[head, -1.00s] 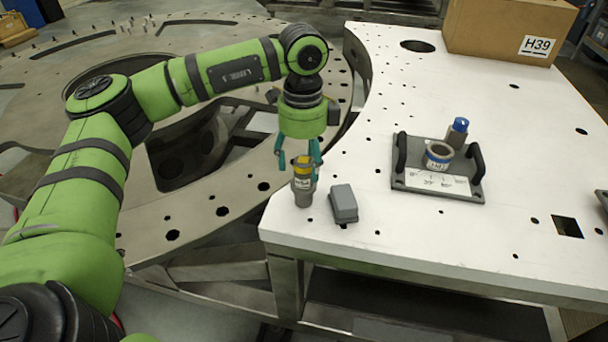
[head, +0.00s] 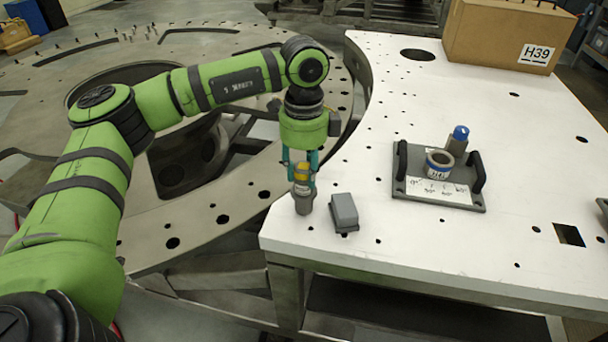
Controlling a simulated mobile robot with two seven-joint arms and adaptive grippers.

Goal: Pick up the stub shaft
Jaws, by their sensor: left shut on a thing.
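A grey stub shaft (head: 303,203) with a yellow top and a pale label stands upright at the near left corner of the white table. My left gripper (head: 302,178) points straight down over it, and its teal fingers are shut on the upper part of the shaft. The fingers partly cover the yellow top. I see no clear gap under the shaft's base. My right gripper is not in view.
A small grey block (head: 344,211) lies just right of the shaft. A cardboard box (head: 500,32) stands at the back.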

